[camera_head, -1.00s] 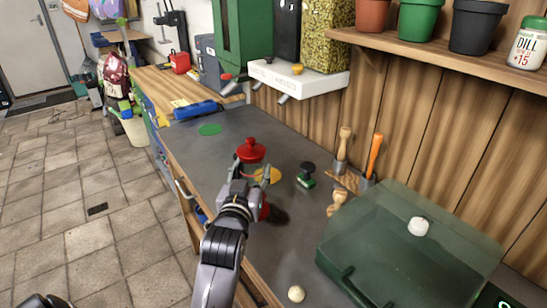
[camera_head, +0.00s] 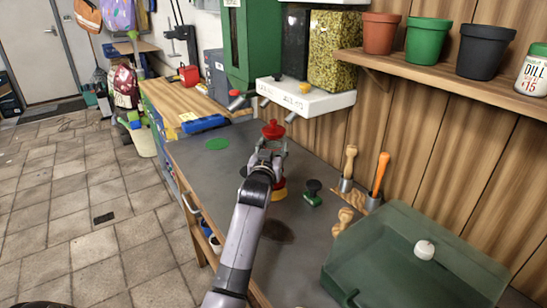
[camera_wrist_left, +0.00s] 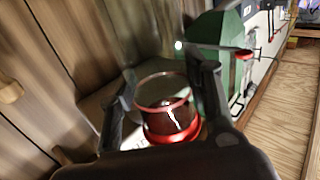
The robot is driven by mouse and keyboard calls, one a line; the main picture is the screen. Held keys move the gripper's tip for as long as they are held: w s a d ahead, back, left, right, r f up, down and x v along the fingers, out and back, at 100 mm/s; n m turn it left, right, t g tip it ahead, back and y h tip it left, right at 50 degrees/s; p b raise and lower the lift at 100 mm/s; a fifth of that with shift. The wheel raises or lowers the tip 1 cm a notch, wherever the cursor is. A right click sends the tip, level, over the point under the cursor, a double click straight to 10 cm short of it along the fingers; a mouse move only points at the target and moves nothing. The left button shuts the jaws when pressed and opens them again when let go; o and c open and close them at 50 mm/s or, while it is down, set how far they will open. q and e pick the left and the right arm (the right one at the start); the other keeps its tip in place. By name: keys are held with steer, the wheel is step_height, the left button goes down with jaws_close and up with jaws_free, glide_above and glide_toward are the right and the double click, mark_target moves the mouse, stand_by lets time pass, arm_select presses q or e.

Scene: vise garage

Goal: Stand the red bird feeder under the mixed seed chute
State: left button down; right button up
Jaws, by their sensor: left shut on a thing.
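The red bird feeder (camera_head: 272,130), with a red knobbed lid, clear body and red base, is held upright by my left gripper (camera_head: 268,154). In the left wrist view the feeder (camera_wrist_left: 165,110) sits between the two fingers. The arm hides part of its body. The white chute shelf (camera_head: 310,102) is on the wall beyond and right of it, with several levers in front. The hopper of mixed yellowish seed (camera_head: 335,52) is the rightmost one above the shelf. My right gripper is not in view.
A blue object (camera_head: 203,123) lies at the far end.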

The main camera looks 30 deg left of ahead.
arm_select(q)
steer(key=shift+w+f, duration=0.1)
steer(key=shift+f, duration=1.6)
steer(key=shift+f, duration=0.15)
steer(key=c, duration=0.8)
jaws_free()
steer(key=shift+c, duration=0.2)
steer(key=v, duration=1.2)
